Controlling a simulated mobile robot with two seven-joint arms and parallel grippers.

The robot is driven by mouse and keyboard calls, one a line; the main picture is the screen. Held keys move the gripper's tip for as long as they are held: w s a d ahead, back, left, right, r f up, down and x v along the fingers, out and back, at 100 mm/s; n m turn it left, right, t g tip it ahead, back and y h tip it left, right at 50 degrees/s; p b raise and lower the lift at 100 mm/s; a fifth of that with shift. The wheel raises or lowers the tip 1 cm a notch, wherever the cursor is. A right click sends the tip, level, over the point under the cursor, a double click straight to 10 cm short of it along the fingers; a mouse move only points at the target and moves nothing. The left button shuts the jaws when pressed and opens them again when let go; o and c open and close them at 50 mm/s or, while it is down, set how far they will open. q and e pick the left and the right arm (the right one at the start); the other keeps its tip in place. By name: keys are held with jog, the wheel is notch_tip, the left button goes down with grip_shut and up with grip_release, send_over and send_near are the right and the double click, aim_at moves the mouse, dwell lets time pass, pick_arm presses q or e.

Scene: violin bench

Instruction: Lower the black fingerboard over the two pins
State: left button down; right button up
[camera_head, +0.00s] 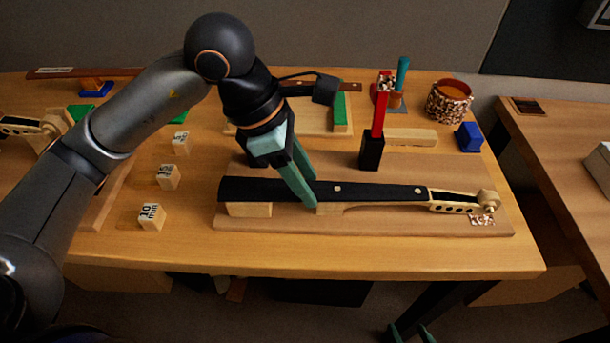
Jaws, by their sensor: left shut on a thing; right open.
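The long black fingerboard (270,189) lies lengthwise along the pale violin neck (360,206), whose scroll (487,199) is at the right. Two pale round spots show on the fingerboard's top, one near its middle and one near its right end; they look like the pins or their holes. I cannot tell whether the fingerboard rests fully on the neck. My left gripper (310,192) is shut on the fingerboard near its middle, with teal fingers on either side. My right gripper (411,333) is open and empty at the bottom edge, below the table front.
A pale block (250,210) sits under the fingerboard's left end, on a wooden board (380,224). A black-and-red upright tool (372,150) stands close behind the fingerboard. Numbered cubes (152,216) are at the left. A speckled cup (449,101) and blue block (469,137) are at back right.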

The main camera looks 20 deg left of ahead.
jog(key=shift+f, duration=0.25)
dwell(0.4)
pick_arm(q)
jog(key=shift+c, duration=1.5)
grip_release()
jog(key=p+v, duration=0.1)
jog(key=v, duration=1.1)
jog(key=shift+r, duration=0.25)
pick_arm(e)
jog(key=shift+a+r, duration=0.25)
jog(key=shift+r, duration=0.95)
pick_arm(q)
jog(key=shift+s+a, duration=0.1)
pick_arm(e)
jog(key=shift+w+r, duration=0.15)
jog(key=shift+w, duration=0.05)
